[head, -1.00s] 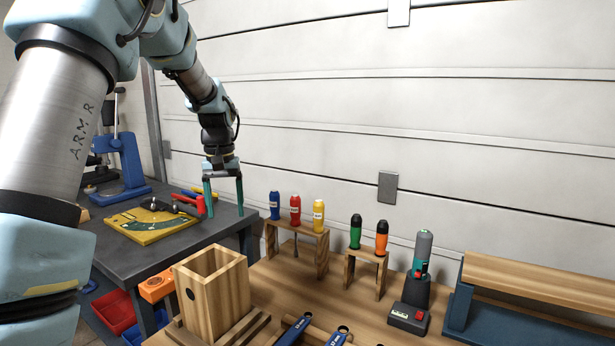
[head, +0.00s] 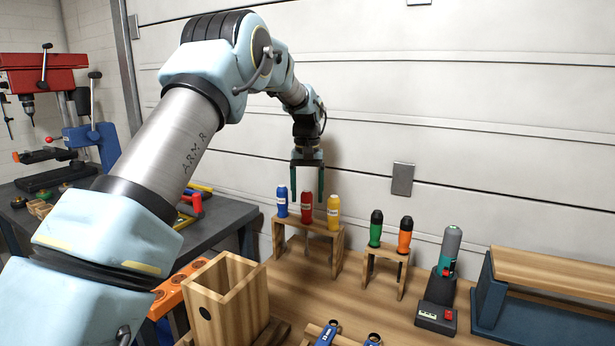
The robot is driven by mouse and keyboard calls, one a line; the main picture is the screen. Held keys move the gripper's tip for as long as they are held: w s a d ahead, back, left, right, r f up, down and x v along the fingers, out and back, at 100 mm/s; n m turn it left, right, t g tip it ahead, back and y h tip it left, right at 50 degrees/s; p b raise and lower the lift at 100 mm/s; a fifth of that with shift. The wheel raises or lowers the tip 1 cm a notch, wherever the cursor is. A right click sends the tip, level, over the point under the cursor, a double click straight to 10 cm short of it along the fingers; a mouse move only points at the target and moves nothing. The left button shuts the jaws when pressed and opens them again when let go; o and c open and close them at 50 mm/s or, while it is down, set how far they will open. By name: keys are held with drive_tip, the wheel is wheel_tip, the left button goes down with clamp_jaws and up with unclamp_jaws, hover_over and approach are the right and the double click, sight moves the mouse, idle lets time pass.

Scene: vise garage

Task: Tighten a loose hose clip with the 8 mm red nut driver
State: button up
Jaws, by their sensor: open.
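The red nut driver (head: 306,208) stands upright in a wooden rack (head: 338,242), between a blue driver (head: 282,201) and a yellow driver (head: 333,213). My gripper (head: 307,198) is open and points down above the rack. Its two green fingers show on either side of the red handle in the picture, at the height of its top. I cannot tell from this view how far in depth they are from it. The print on the handles is too small to read. I cannot make out the hose clip.
A smaller rack (head: 368,260) with green (head: 376,228) and orange (head: 405,234) drivers stands to the right. A cordless tool in its charger (head: 437,316) is beyond it. An open wooden box (head: 238,297) stands in front. A garage door (head: 480,120) rises close behind.

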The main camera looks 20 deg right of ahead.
sight(307, 210)
drive_tip(key=shift+a+f+p, duration=0.1)
drive_tip(key=shift+f+p, duration=0.5)
drive_tip(key=shift+f, duration=2.1)
drive_tip(key=shift+c, duration=0.2)
clamp_jaws()
drive_tip(key=c, duration=0.7)
unclamp_jaws()
clamp_jaws()
drive_tip(key=shift+r+p, duration=4.1)
drive_tip(key=shift+r, duration=3.15)
